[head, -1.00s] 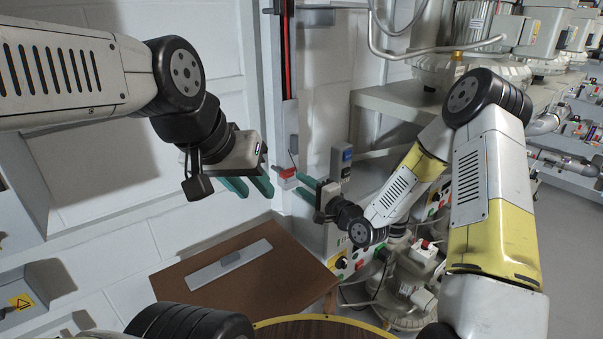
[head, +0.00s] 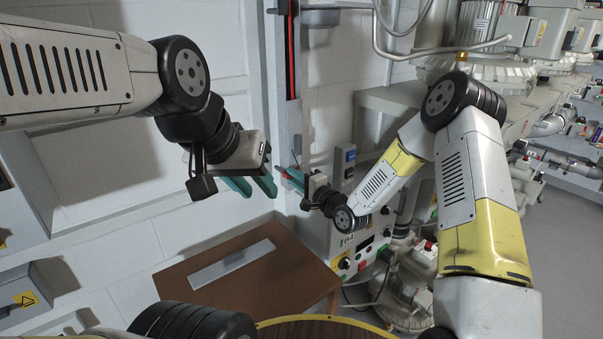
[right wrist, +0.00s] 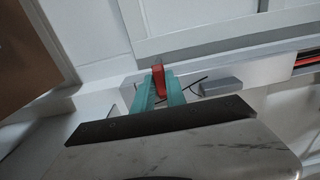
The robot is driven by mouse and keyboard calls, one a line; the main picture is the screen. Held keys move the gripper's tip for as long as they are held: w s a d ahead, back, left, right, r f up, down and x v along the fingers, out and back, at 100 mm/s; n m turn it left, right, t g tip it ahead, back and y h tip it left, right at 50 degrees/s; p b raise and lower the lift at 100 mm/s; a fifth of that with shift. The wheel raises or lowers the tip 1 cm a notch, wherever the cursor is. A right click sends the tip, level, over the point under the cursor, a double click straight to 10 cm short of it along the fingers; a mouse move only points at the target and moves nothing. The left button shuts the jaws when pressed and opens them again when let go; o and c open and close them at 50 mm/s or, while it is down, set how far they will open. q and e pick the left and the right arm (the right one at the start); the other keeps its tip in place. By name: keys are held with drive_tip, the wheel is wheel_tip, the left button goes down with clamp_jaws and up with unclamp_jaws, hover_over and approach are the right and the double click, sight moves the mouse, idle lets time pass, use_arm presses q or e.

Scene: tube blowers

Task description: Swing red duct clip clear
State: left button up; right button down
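The red duct clip (right wrist: 158,80) sits between the two teal fingers of my right gripper (right wrist: 160,84) in the right wrist view, with the fingers close against its sides. In the head view my right gripper (head: 289,175) reaches the wall post from the right, and its fingers hide most of the clip. My left gripper (head: 257,191) is left of it, with two teal fingers apart and nothing between them.
A grey vertical post (head: 287,120) with a red strip stands at the wall. A brown table (head: 285,278) with a grey plate (head: 231,264) is below. A control panel (head: 345,245) and blower machines (head: 465,75) are on the right.

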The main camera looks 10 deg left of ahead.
drive_tip(key=shift+n, duration=0.4)
drive_tip(key=n, duration=1.1)
drive_tip(key=s+n, duration=0.1)
drive_tip(key=n, duration=0.5)
drive_tip(key=shift+a+r, duration=0.4)
idle(0.3)
drive_tip(key=c, duration=1.4)
unclamp_jaws()
drive_tip(key=shift+w, duration=0.1)
drive_tip(key=shift+c, duration=0.2)
drive_tip(key=v, duration=0.7)
drive_tip(key=shift+s+d, duration=0.3)
drive_tip(key=shift+d, duration=0.05)
